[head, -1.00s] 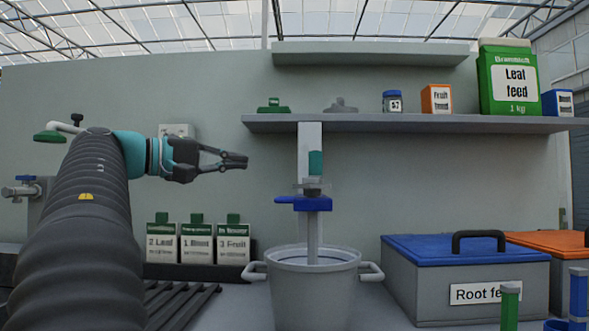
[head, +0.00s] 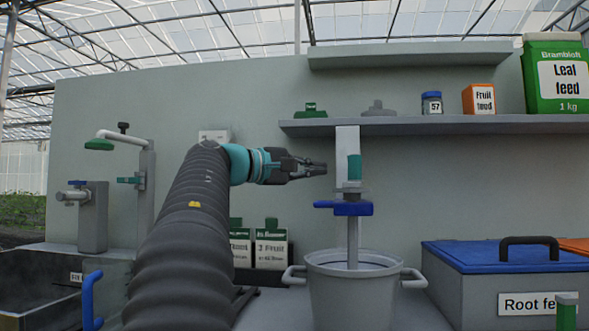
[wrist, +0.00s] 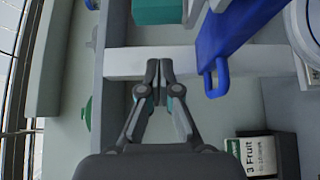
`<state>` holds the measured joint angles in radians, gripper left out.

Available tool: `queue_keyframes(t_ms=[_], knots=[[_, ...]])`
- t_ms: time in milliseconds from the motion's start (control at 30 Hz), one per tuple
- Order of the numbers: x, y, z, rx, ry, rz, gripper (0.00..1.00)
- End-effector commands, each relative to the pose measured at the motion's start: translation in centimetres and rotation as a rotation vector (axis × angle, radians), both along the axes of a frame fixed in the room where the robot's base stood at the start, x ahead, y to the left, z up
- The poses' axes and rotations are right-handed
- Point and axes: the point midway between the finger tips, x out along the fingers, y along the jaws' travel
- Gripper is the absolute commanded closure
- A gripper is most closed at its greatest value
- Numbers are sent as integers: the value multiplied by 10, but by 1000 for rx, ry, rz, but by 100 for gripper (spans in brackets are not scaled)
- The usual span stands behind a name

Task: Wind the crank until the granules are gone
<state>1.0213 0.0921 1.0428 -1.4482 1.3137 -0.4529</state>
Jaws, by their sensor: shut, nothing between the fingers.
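A device on an upright white board (head: 346,142) has a teal cylinder (head: 354,168), a blue cross-piece (head: 345,208) and a grey rod reaching down into a grey two-handled pot (head: 352,290). I cannot tell for sure which part is the crank. My gripper (head: 322,168) is shut and empty, pointing right, just left of the teal cylinder in the picture. In the wrist view its closed fingertips (wrist: 159,70) lie over the board, with the teal part (wrist: 157,10) and the blue piece (wrist: 228,45) apart from them. No granules show; the pot's inside is mostly hidden.
A shelf (head: 430,125) above holds a jar (head: 432,102), a Fruit feed box (head: 479,99) and a Leaf feed bag (head: 558,80). A blue-lidded Root feed bin (head: 500,280) stands right of the pot. Taps (head: 93,215) and a sink are left.

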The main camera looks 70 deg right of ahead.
Motion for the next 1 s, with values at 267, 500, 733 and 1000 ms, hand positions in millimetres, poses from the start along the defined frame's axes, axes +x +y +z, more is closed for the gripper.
queue_keyframes(t_ms=[267,500,733,1000], knots=[[-34,-1,0,-1,0,-1,100],[-40,-1,0,-1,-1,0,100],[-40,-1,0,-1,0,0,100],[-53,-5,2,0,0,-55,100]])
